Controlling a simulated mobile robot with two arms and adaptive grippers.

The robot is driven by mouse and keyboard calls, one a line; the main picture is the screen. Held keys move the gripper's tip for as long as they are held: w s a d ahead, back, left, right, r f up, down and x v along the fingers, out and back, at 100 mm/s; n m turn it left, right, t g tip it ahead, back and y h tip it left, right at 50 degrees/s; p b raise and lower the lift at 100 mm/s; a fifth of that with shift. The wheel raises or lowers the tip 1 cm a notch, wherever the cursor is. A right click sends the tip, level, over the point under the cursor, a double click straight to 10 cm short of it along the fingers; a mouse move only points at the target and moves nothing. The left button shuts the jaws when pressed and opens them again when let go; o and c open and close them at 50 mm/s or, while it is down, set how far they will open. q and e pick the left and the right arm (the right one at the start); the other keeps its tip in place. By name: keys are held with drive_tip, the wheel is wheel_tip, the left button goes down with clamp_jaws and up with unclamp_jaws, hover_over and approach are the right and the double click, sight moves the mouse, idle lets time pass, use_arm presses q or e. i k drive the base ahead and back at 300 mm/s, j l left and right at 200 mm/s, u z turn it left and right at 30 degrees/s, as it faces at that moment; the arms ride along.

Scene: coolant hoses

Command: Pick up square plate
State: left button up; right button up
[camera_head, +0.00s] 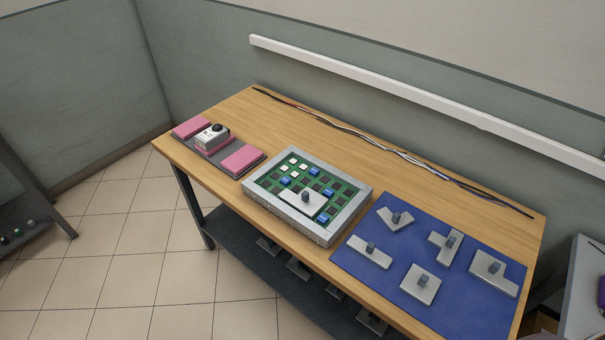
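The square plate (416,288) lies flat on the blue mat (372,285), near the mat's front edge. It is light grey, with a small darker upright knob on top. Nothing is touching it from above. Neither of my grippers shows in the head view.
Several other knobbed grey plates lie on the mat, including a rectangular plate (367,254) and a T-shaped plate (441,244). A framed green board (258,196) holds another plate (299,203). Cables (345,130) run along the table's back. Wood (250,116) is bare at the back left.

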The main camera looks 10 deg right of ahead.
sight(418, 284)
drive_tip(key=z, duration=1.55)
